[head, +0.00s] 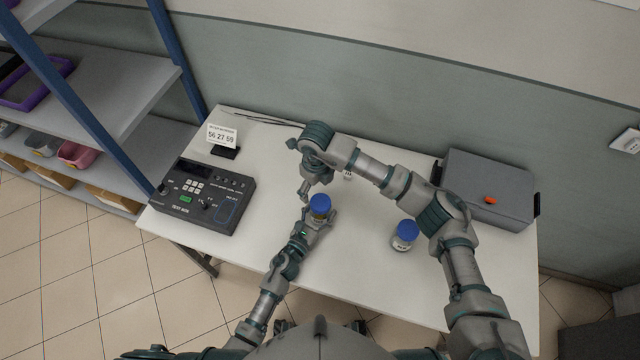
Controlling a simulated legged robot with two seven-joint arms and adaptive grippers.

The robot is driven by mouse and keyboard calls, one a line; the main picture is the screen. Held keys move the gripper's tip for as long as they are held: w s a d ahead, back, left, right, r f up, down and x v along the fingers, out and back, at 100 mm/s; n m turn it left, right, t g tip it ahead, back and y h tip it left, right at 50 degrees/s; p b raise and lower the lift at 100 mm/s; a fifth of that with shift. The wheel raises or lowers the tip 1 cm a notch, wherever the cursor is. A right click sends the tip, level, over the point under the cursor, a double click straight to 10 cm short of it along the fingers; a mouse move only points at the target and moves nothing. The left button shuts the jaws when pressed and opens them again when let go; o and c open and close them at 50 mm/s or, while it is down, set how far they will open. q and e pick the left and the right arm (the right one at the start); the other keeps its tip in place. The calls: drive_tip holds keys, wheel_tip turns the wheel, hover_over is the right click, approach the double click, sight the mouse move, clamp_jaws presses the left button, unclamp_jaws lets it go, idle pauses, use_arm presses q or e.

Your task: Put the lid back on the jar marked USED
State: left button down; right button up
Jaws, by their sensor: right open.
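A small jar with a blue lid (320,204) stands out at the middle of the table, in front of my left gripper (319,219). The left fingers are around or right beside its pale body; I cannot tell whether they grip it. My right gripper (305,191) is open and points down, just up and left of that blue lid, holding nothing that I can see. A second jar (404,236) with a blue lid stands on the table to the right. Labels are too small to read, so I cannot tell which jar is marked USED.
A dark control box (203,197) and a small number display (222,137) are at the left of the white table (345,270). A grey case (487,184) is at the back right. A small white object (348,175) is partly hidden behind my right arm. Thin dark rods lie at the back.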

sight(320, 201)
drive_tip(key=n, duration=0.5)
drive_tip(key=shift+d+r, duration=0.3)
drive_tip(key=shift+r, duration=0.1)
drive_tip(key=n, duration=0.4)
drive_tip(key=shift+s+d+r+n, duration=0.15)
drive_tip(key=shift+d+r+n, duration=0.1)
drive_tip(key=shift+n, duration=0.15)
drive_tip(key=shift+f, duration=4)
